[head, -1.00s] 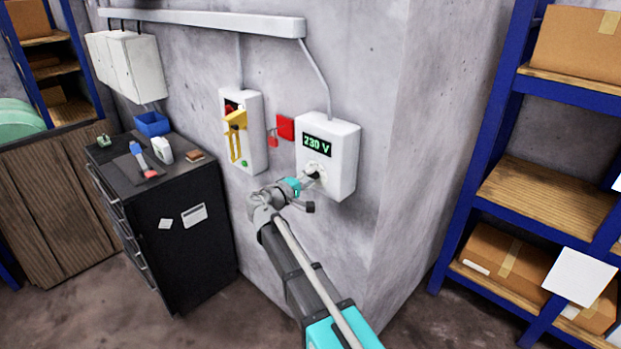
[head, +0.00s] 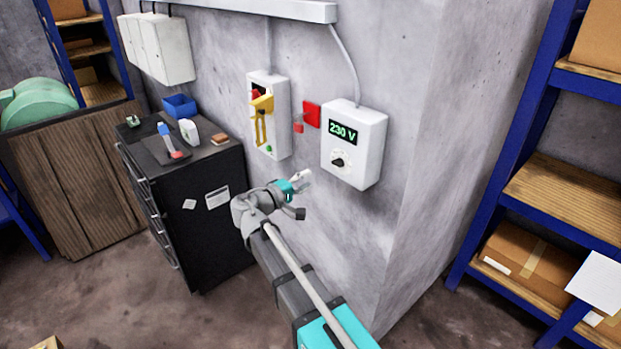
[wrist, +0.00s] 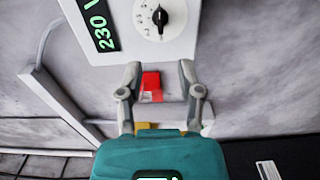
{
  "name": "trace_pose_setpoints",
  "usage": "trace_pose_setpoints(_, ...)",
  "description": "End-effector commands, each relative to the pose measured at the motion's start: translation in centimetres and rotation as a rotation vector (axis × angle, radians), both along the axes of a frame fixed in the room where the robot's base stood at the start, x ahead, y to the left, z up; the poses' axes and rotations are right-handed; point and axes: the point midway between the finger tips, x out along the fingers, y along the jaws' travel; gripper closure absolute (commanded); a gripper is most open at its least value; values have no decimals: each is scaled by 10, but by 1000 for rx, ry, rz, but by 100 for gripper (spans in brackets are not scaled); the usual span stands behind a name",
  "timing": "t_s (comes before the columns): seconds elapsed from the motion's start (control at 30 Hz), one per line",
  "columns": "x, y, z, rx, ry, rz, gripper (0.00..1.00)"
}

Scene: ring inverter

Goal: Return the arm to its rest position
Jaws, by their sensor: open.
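My gripper (head: 303,178) is in front of the wall, below and to the left of the white inverter box (head: 354,145), and apart from it. In the wrist view my gripper (wrist: 158,75) is open, with nothing between its fingers. The box has a display (head: 343,131) reading 230 V and a black knob (head: 338,162). The knob also shows at the top of the wrist view (wrist: 160,17). My arm reaches up from the lower right of the head view.
A white switch box (head: 283,125) with a yellow handle and a red tag (head: 312,114) are on the wall. A black drawer cabinet (head: 205,235) with small items on top stands left of my arm. Blue shelving (head: 520,130) stands at the right. Floor is clear between cabinet and arm.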

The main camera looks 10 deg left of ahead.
Motion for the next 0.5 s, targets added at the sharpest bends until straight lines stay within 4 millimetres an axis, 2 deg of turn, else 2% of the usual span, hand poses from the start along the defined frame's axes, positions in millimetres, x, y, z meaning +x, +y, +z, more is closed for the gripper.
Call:
trace_pose_setpoints(0.37, -1, 1, 0, 0, 0, -1, 53)
trace_pose_setpoints(0.5, -1, -6, -3, 12, 10, -10, 53)
